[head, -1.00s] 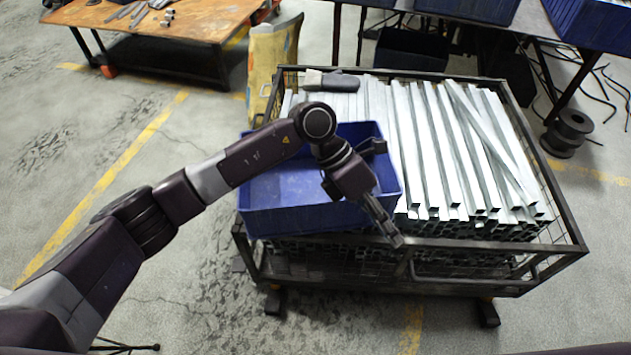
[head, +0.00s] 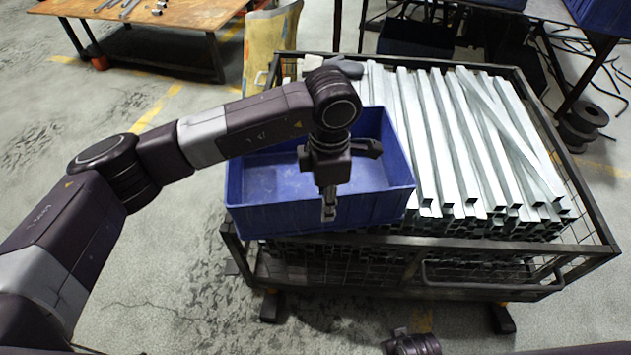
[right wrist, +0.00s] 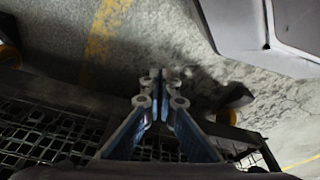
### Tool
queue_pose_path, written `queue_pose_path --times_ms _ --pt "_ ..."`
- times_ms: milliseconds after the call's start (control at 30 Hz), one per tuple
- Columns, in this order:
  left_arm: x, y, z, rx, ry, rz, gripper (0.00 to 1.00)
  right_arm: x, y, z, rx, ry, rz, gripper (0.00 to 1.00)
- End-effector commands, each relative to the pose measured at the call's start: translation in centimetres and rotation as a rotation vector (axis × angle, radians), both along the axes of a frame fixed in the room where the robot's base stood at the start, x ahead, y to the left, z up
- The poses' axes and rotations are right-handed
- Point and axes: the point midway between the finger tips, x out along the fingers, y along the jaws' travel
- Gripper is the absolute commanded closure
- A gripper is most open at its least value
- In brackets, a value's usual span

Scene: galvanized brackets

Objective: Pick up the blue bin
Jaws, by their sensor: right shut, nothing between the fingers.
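The blue bin (head: 255,216) is an open rectangular tub on the left end of the wire-mesh cart, beside the metal profiles. My left arm reaches across it. My left gripper (head: 328,213) points down in front of the bin's near wall and hides part of it. I cannot tell whether it touches the bin or whether its fingers are apart. My right gripper (right wrist: 160,85) is shut and empty in the right wrist view, above the floor and the dark mesh.
The cart (head: 405,262) has a dark frame and holds galvanized profiles (head: 470,150). A grey dark-topped object lies behind the bin. A yellow sack (head: 270,45) stands behind the cart. A wooden table (head: 150,12) is at the back left. A black spool (head: 582,125) is at right. Floor at left is clear.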

Motion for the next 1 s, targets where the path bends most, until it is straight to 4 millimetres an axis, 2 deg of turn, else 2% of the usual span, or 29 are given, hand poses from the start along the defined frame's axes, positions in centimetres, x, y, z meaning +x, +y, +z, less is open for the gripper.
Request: queue_pose_path --times_ms 100,267,533,800,1000 --pt "0.0 0.0 -1.4 0.0 0.002 0.001 0.75 0.1 0.0 0.2 0.0 -0.002 0.0 1.0" --pt "0.1 0.2 -2.7 0.001 0.001 0.001 0.75 0.2 0.0 0.4 0.0 -0.003 0.0 1.0" --pt "0.4 0.5 -6.6 0.0 0.002 0.001 0.75 0.5 0.1 0.9 0.0 -0.004 -0.001 1.0" --pt "0.4 0.5 -7.0 -0.001 0.0 0.0 0.75 0.7 0.1 1.1 0.001 -0.008 -0.002 1.0" --pt "0.4 0.5 -7.0 -0.001 0.0 0.0 0.97 0.6 0.1 1.1 0.001 -0.008 -0.002 1.0"
